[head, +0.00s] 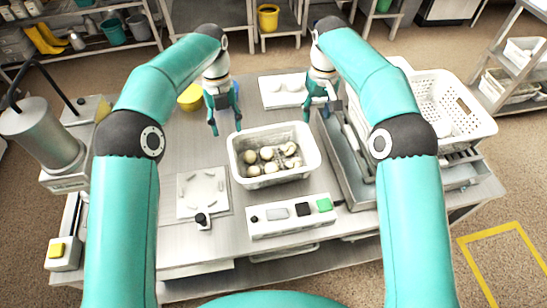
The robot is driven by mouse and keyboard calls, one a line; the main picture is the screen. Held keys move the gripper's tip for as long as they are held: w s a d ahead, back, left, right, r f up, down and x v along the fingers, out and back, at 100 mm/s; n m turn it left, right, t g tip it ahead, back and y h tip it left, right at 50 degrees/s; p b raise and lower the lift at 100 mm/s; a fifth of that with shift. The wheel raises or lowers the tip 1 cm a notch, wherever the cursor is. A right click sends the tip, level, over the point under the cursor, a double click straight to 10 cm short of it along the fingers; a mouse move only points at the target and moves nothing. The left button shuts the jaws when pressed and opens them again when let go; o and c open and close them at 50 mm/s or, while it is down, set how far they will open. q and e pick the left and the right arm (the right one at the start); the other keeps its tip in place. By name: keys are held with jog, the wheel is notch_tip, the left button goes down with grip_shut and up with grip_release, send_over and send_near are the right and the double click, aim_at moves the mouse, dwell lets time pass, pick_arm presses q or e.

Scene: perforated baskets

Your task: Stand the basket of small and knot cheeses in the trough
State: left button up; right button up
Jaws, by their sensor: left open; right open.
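A white perforated basket (238,172) stands on the metal table in the middle of the head view, with several small round and knotted cheeses (266,153) inside. The metal trough (346,187) lies just right of the basket, and part of it is hidden by my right arm. My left gripper (226,130) is open, above and behind the basket's left end, apart from it. My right gripper (318,115) is open near the basket's back right corner, beside the trough's edge; I cannot tell whether it touches anything.
A larger white basket (470,118) stands at the right. A white tray (280,92) and a yellow bowl (191,98) are behind. A square plate (203,192) is at the left, and a button panel (290,216) is in front.

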aim_at(233, 156)
pick_arm(q)
jog(key=f, duration=0.4)
jog(key=s+f, duration=0.1)
jog(key=f, duration=0.3)
jog(key=s+f, duration=0.1)
jog(key=f, duration=0.4)
jog(key=shift+d+f, duration=0.1)
jog(key=shift+d, duration=0.2)
pick_arm(e)
notch_tip(233, 156, down, 13)
jog(key=shift+f, duration=0.15)
pick_arm(q)
jog(key=shift+c, duration=0.4)
pick_arm(e)
jog(key=shift+c, duration=0.3)
pick_arm(q)
grip_shut()
pick_arm(e)
jog(key=shift+d, duration=0.1)
grip_shut()
